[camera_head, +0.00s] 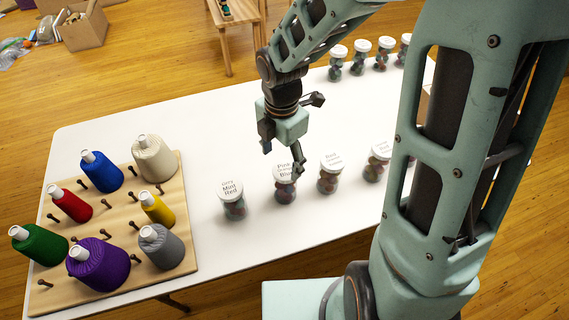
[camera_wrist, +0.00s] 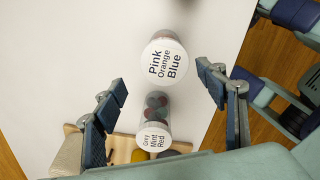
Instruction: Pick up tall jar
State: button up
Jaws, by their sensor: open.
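Several clear jars with white labelled lids and coloured contents stand on the white table. In the head view the front row holds a "Mint Red" jar (camera_head: 233,206), a "Pink Blue" jar (camera_head: 285,187), a "Red" jar (camera_head: 329,176) and one more jar (camera_head: 377,168). I cannot tell which one is the tall jar. My gripper (camera_head: 283,158) is open and empty, above and just behind the Pink jar. In the wrist view the Pink Orange Blue lid (camera_wrist: 165,60) shows beyond the fingertips, and the Grey Mint Red lid (camera_wrist: 153,138) lies lower, between the fingers.
More jars (camera_head: 337,59) stand at the table's back right. A wooden peg board (camera_head: 120,215) with several thread cones covers the table's left end. The white table (camera_head: 190,125) is bare behind the front jars. My arm hides part of the right side.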

aim_at(282, 173)
jog(key=shift+s+f+n, duration=0.15)
jog(key=shift+s+n, duration=0.15)
jog(key=shift+n, duration=0.2)
jog(key=shift+s+f, duration=0.1)
jog(key=shift+f, duration=0.25)
notch_tip(282, 173, down, 5)
jog(key=shift+r+b, duration=0.15)
jog(key=shift+b, duration=0.45)
jog(key=shift+w+d+f+b, duration=0.1)
jog(key=shift+d+f, duration=0.05)
jog(key=shift+f, duration=0.75)
jog(key=shift+w+d+f+b, duration=0.1)
jog(key=shift+f+b, duration=0.05)
jog(key=shift+f, duration=0.8)
jog(key=shift+w+d+f+b, duration=0.1)
jog(key=shift+d+f, duration=0.05)
jog(key=shift+f, duration=0.75)
jog(key=c, duration=1.3)
jog(key=shift+r, duration=0.25)
